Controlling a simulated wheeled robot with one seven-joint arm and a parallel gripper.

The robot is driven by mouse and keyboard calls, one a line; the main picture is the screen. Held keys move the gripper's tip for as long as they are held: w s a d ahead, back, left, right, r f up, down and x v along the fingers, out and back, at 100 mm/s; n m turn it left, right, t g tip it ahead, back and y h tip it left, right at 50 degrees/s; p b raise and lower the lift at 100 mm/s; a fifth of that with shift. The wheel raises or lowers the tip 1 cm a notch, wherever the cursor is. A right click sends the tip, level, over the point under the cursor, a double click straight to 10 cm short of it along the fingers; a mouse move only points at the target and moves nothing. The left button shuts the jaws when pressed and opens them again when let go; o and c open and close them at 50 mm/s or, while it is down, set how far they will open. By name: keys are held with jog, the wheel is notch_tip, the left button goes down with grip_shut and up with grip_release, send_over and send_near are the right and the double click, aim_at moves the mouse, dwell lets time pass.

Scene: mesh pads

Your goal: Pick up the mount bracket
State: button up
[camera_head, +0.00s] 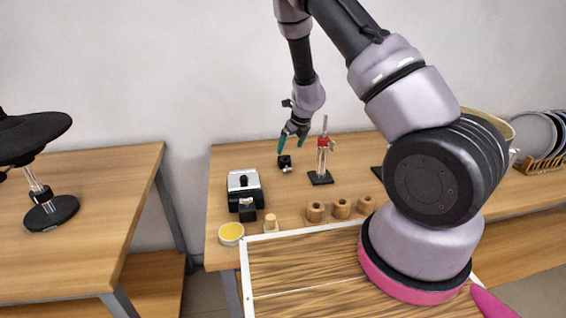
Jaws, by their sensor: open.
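A small black piece with a pale part (285,163), probably the mount bracket, rests on the wooden table near its back edge. It is small in the picture, so its exact shape is hard to tell. My gripper (291,145) is just above it, pointing down, with its teal fingers apart and nothing seen between them. I cannot tell whether a fingertip touches the piece.
A stand with a red clamp (322,158) is close to the right of my gripper. A plate rack (540,163) is far right.

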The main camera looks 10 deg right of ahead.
aim_at(285, 158)
jog(key=x, duration=0.7)
jog(key=shift+s+a+f, duration=0.1)
jog(key=shift+s+a, duration=0.05)
jog(key=shift+a, duration=0.1)
jog(key=c, duration=1.5)
notch_tip(285, 158, up, 10)
jog(key=shift+r, duration=0.1)
